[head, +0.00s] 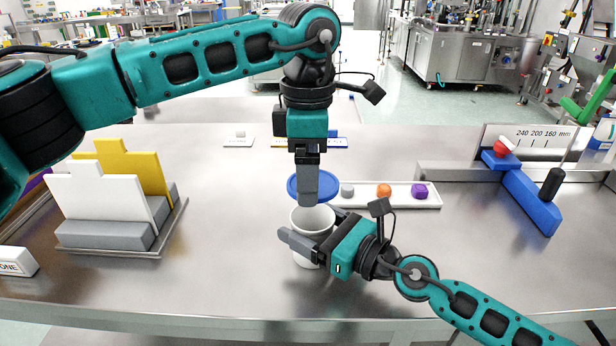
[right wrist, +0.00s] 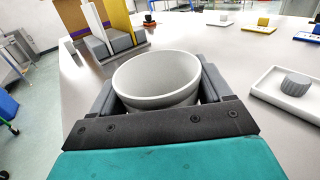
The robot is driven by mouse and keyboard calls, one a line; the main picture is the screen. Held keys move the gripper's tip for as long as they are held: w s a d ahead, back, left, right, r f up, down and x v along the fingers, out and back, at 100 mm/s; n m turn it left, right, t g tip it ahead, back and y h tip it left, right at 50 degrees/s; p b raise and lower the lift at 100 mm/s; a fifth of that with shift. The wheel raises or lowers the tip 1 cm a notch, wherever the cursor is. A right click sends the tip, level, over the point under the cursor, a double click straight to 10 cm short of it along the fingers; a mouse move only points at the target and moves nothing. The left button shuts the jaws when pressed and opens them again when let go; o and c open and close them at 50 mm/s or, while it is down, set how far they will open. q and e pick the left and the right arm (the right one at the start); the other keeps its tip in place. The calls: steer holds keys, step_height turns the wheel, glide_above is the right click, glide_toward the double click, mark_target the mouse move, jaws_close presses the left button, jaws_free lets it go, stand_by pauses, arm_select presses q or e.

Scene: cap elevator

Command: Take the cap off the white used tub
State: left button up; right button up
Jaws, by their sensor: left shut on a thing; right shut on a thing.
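The white tub (head: 312,219) stands upright on the steel table with its mouth uncovered. My right gripper (head: 310,228) is shut on it, one finger on each side. The right wrist view shows the open tub (right wrist: 160,78) between the fingers, its inside pale and apparently empty. The blue cap (head: 329,187) is off the tub and appears above and behind its rim. My left gripper (head: 306,198) points down from above and is shut on the cap, hiding its middle. The cap does not show in the right wrist view.
A white tray (head: 404,204) with a grey, an orange and a purple knob-like piece lies close behind and right of the tub. A grey rack (head: 105,236) with white and yellow plates stands left. A blue slide gauge (head: 532,205) sits at the right.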

steer(key=o, duration=1.4)
steer(key=shift+o, duration=0.2)
